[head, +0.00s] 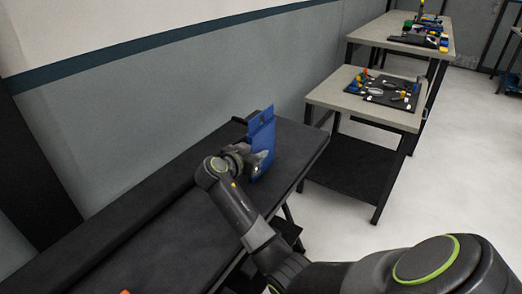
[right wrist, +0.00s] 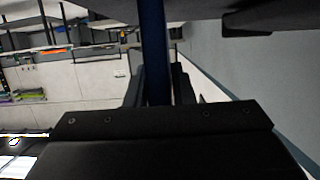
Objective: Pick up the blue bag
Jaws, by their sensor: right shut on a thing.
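The blue bag (head: 262,138) is a flat, upright blue piece over the black bench, near the grey wall, in the head view. My right gripper (head: 252,158) is at its lower left side and shut on it. The gripper partly hides the bag. In the right wrist view the bag shows as a narrow blue strip (right wrist: 153,50) edge-on, running down between the dark fingers (right wrist: 155,90). I cannot tell whether the bag's lower edge touches the bench. My left gripper is not in view.
The black bench (head: 150,225) runs along the grey wall, with bare surface left of the bag. A grey-topped table (head: 345,98) with a black mat and small parts stands to the right. Another table (head: 385,32) is behind it. The pale floor (head: 450,150) at right is clear.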

